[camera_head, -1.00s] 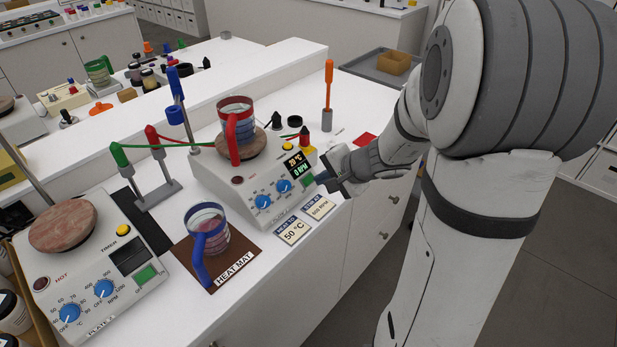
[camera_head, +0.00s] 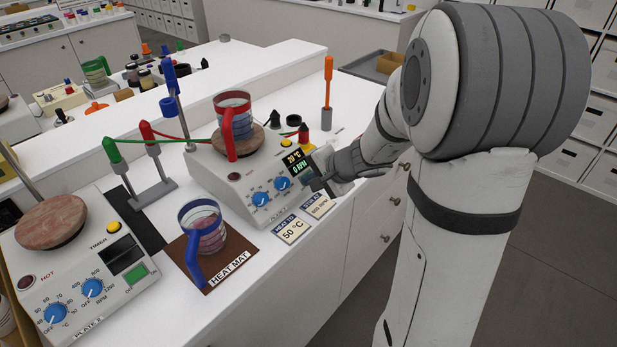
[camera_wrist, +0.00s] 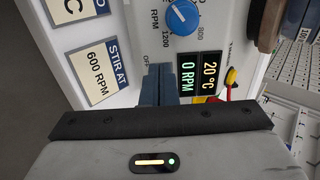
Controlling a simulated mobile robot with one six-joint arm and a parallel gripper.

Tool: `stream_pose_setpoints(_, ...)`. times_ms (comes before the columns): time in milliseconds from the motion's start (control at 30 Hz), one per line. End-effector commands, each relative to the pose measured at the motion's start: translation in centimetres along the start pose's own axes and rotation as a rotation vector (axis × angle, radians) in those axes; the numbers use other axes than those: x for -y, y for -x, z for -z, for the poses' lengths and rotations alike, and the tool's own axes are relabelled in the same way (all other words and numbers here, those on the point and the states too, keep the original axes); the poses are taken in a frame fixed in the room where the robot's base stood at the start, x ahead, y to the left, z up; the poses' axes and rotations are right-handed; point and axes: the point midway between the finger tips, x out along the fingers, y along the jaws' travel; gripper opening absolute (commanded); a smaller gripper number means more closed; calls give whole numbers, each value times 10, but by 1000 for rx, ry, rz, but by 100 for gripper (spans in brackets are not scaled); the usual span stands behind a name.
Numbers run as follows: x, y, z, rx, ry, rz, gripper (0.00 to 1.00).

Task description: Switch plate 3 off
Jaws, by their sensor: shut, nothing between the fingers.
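The right-hand hot plate (camera_head: 237,190) is white, with two blue knobs and a lit display (camera_head: 297,162) reading 20 °C and 0 RPM. The number on its label is too small to read. A red-handled beaker (camera_head: 233,117) stands on its round top. My gripper (camera_head: 312,184) is at the right end of its front panel, by the power switch. In the wrist view my gripper's fingers (camera_wrist: 157,85) are together and empty, between the OFF marking and the display (camera_wrist: 198,77). The fingers hide the switch, so I cannot tell its position or whether they touch it.
Plate 2 (camera_head: 122,290) stands at left with a green switch (camera_head: 135,275). A blue-handled beaker (camera_head: 203,228) stands on the brown heat mat (camera_head: 228,277). Cards (camera_head: 292,229) lie before the right plate. A clamp stand (camera_head: 153,193) with cables is between the plates.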

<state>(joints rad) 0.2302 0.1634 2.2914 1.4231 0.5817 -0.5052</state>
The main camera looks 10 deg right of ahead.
Motion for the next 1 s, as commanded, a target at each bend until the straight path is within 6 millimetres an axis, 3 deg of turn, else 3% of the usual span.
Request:
stream_pose_setpoints(467, 0, -9, 0, -1, 0, 0, 0)
stream_pose_setpoints(1000, 0, 32, 1, -2, -2, 0, 0)
